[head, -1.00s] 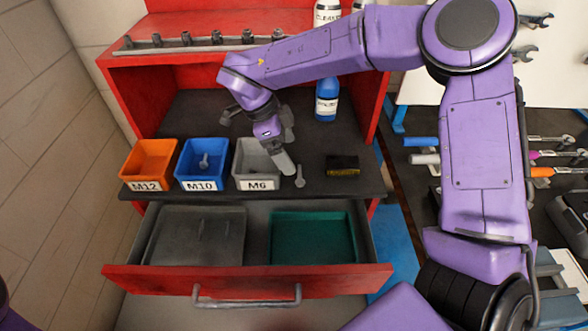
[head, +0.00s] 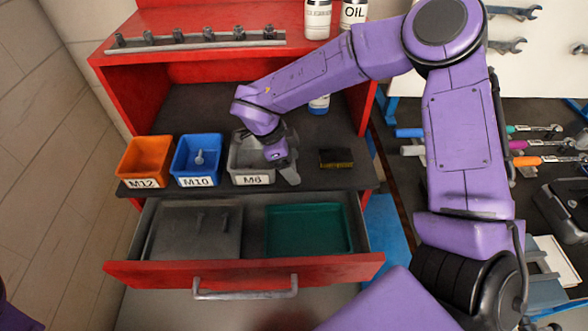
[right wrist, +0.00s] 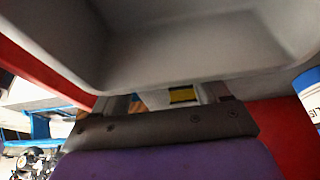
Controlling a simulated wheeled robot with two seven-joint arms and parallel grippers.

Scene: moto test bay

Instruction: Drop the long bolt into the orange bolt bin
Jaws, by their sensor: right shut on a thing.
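The orange bin (head: 145,157), labelled M12, stands at the left end of the dark shelf. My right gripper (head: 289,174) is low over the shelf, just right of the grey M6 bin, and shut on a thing. The bolt that lay at this spot is now hidden behind the fingers, so I take it to be the held thing; its shape does not show. In the right wrist view the fingers (right wrist: 165,100) are partly covered by the grey bin (right wrist: 180,55), which fills the upper picture. My left gripper is out of view.
The blue M10 bin (head: 197,168) holds a small bolt and stands between the orange and grey bins. A black and yellow box (head: 336,159) lies to the right of the gripper. The open red drawer (head: 240,272) juts out below the shelf.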

